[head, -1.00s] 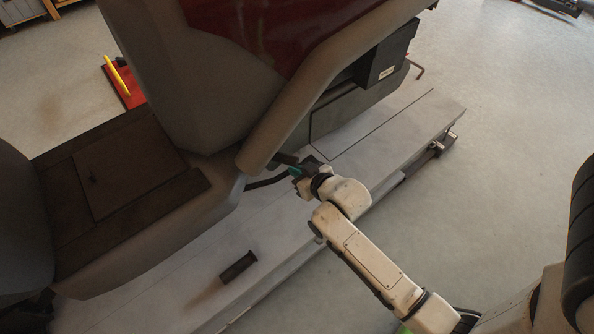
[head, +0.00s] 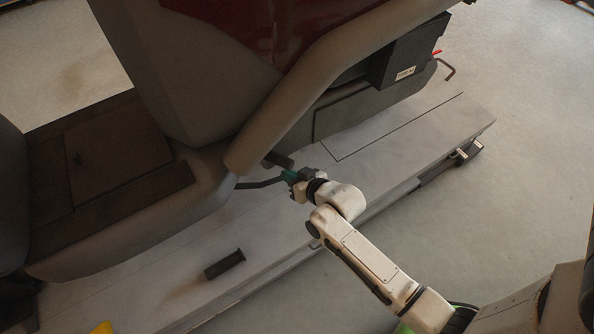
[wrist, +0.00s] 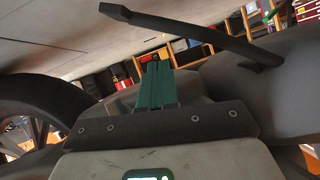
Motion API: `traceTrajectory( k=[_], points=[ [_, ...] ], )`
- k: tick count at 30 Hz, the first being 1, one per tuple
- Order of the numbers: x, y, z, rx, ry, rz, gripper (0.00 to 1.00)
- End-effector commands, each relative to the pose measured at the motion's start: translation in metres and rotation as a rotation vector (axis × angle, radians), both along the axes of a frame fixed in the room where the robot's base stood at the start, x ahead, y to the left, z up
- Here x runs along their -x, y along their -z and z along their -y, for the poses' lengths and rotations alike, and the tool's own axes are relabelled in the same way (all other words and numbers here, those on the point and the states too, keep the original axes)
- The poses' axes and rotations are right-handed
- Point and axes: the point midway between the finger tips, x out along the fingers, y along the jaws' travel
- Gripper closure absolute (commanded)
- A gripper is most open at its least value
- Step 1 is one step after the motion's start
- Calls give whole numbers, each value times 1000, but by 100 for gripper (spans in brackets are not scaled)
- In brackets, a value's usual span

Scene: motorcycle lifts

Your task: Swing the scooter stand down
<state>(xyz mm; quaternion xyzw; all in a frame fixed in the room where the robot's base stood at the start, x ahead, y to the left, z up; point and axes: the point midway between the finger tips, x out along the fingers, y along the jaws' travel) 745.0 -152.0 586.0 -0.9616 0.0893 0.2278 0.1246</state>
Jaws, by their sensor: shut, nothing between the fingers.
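The scooter (head: 165,70), grey with a dark red panel, stands on a pale lift platform. A thin dark bar, seemingly its stand (head: 258,184), sticks out from under the body toward my gripper (head: 290,177). In the wrist view a dark curved bar, likely the same stand (wrist: 190,29), runs across the top, from an angled end at upper left to a mount at right. My green fingers (wrist: 154,68) are shut and empty, below the bar in that picture, with a visible gap. In the head view I cannot tell whether they touch it.
The lift platform (head: 410,150) runs diagonally beneath the scooter. A short dark cylinder (head: 225,264) lies on it, left of my arm. A black box (head: 405,62) hangs at the scooter's side. Open floor (head: 530,80) lies to the right.

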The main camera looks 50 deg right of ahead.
Motion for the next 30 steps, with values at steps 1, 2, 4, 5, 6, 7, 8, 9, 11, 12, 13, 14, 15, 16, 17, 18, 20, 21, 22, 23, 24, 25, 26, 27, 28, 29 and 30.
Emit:
traceTrajectory(
  k=[1, 2, 4, 5, 6, 7, 8, 9, 11, 12, 13, 14, 15, 16, 17, 18, 20, 21, 22, 23, 24, 25, 26, 27, 28, 29, 30],
  points=[
    [-4, 9, 0, 0, 0, 0, 100],
    [-6, 12, 0, 0, 0, 0, 100],
    [-9, 20, -1, 0, 0, -1, 100],
    [-11, 22, -1, 0, 0, -1, 100],
    [-13, 25, -1, 1, 0, 0, 100],
    [-15, 27, -2, 0, -1, 0, 100],
    [-16, 29, -2, 1, 0, 0, 100],
    [-17, 32, -3, 1, 0, 0, 100],
    [-19, 35, -3, 2, -1, 0, 100],
    [-20, 36, -4, 2, -1, 1, 100],
    [-21, 37, -4, 1, 0, 0, 100],
    [-22, 38, -4, 1, 0, 0, 100],
    [-23, 39, -5, 1, 0, 0, 100],
    [-23, 40, -5, 1, 0, 0, 100],
    [-23, 41, -5, 1, -1, -1, 100],
    [-24, 42, -6, -1, -1, -2, 100],
    [-25, 43, -6, -1, -1, -3, 100],
    [-25, 43, -7, -2, -2, -2, 100],
    [-25, 43, -7, -2, -3, -3, 100],
    [-25, 44, -7, -2, -3, -3, 100],
    [-25, 44, -7, -2, -4, -4, 100],
    [-25, 44, -8, -3, -4, -5, 100],
    [-25, 45, -8, -3, -4, -5, 100],
    [-26, 45, -8, -3, -5, -5, 100],
    [-26, 45, -8, -3, -5, -6, 100],
    [-26, 45, -9, -4, -6, -5, 100],
    [-26, 45, -9, -4, -6, -5, 100]
  ],
)
